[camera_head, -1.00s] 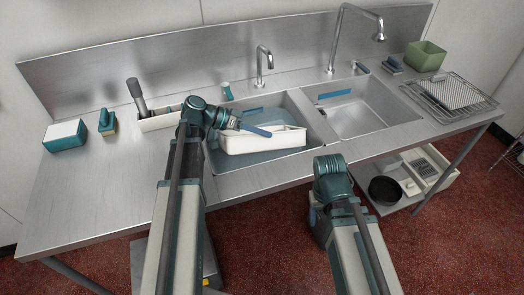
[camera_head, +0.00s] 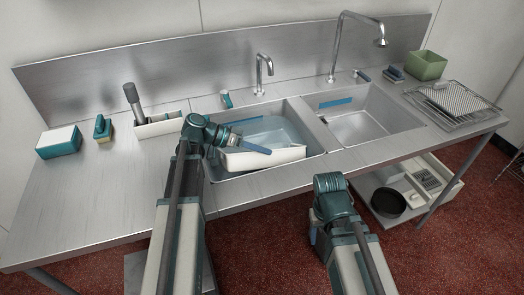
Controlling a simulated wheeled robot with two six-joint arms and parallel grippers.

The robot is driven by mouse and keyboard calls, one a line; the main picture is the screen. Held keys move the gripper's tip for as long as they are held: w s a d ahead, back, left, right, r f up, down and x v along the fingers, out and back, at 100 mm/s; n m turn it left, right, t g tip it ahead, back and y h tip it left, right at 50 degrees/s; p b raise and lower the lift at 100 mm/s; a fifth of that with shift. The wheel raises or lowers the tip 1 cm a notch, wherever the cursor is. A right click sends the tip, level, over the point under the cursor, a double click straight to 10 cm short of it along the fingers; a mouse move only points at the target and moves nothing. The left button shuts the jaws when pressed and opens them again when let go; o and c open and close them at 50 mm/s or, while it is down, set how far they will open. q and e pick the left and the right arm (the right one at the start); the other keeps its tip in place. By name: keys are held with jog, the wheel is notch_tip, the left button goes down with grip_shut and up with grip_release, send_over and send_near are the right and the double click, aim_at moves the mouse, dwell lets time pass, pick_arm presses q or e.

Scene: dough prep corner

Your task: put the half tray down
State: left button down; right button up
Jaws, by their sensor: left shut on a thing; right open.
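The half tray (camera_head: 275,158), white and shallow, is in the left sink basin (camera_head: 312,138), near its front wall. It looks slightly tilted, and its left end is partly covered by my gripper. My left gripper (camera_head: 238,142) is shut on the tray at its left side. A blue bar (camera_head: 256,149) extends from this gripper over the tray; I cannot tell whether it is a finger. I cannot tell whether the tray touches the basin floor. My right gripper (camera_head: 313,236) is open, low in front of the counter, mostly hidden behind its own arm.
The right basin (camera_head: 365,125) looks empty. Two taps (camera_head: 262,70) stand behind the basins. A caddy (camera_head: 160,125), a brush (camera_head: 103,128) and a blue-white block (camera_head: 59,141) are at left. A wire rack (camera_head: 452,103) and green tub (camera_head: 426,65) are at right. The front left counter is clear.

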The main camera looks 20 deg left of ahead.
pick_arm(q)
jog(key=shift+f, duration=0.25)
jog(key=c, duration=1)
grip_release()
jog(key=shift+r, duration=0.1)
jog(key=shift+r, duration=0.2)
jog(key=shift+a+r+p, duration=0.25)
jog(key=shift+p, duration=0.15)
jog(key=shift+p+v, duration=2.35)
jog(key=shift+v, duration=3.35)
jog(key=shift+s+f, duration=0.1)
